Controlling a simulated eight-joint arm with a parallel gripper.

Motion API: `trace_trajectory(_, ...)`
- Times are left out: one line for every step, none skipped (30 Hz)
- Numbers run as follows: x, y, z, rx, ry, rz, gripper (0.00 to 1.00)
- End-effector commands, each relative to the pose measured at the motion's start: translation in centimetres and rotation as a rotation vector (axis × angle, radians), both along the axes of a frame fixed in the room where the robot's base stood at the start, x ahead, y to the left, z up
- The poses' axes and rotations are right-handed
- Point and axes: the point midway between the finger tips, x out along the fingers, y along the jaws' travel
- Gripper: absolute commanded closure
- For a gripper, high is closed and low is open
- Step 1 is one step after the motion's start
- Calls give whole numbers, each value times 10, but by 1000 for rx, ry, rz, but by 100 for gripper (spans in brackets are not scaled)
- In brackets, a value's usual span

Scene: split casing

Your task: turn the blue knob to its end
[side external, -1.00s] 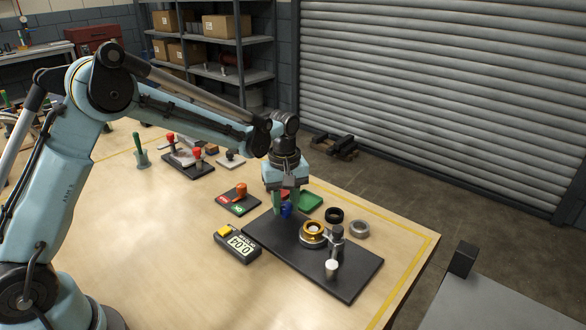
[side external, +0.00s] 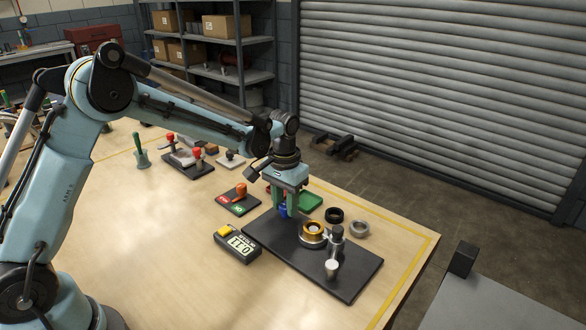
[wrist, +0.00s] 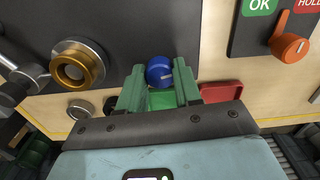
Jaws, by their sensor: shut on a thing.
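The blue knob (side external: 284,211) stands at the far left part of the black plate (side external: 345,280). My gripper (side external: 282,207) points down over it, with its green fingers on both sides of the knob. In the wrist view the knob (wrist: 158,66) shows a pale mark on its face and sits between the two green fingertips (wrist: 158,80). The gripper is shut on it. The fingers hide part of the knob's sides.
A brass-ringed fitting (side external: 313,229), a dark-topped post (side external: 337,236) and a white cylinder (side external: 331,267) stand on the same plate. A meter (side external: 238,243) lies left of it. An orange-handled OK/HOLD switch (side external: 240,190) is behind. Bare table lies at the front left.

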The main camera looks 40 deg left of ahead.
Motion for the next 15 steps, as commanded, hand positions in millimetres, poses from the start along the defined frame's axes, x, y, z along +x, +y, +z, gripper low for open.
trace_trajectory(0, 0, 1, 0, 1, -45, 97)
trace_trajectory(0, 0, 1, 0, 1, -74, 97)
trace_trajectory(0, 0, 1, 0, 1, -111, 97)
trace_trajectory(0, 0, 1, 0, 1, -140, 97)
trace_trajectory(0, 0, 1, 0, 1, -169, 97)
trace_trajectory(0, 0, 1, 0, 1, -206, 97)
trace_trajectory(0, 0, 1, 0, 1, -235, 97)
trace_trajectory(0, 0, 1, 0, 1, -264, 97)
trace_trajectory(0, 0, 1, 0, 1, -301, 97)
trace_trajectory(0, 0, 1, 0, 1, -329, 97)
trace_trajectory(0, 0, 1, 0, 1, -357, 97)
trace_trajectory(0, 0, 1, 0, 1, -393, 97)
trace_trajectory(0, 0, 1, 0, 1, -420, 97)
trace_trajectory(0, 0, 1, 0, 1, -446, 97)
trace_trajectory(0, 0, 1, 0, 1, -480, 97)
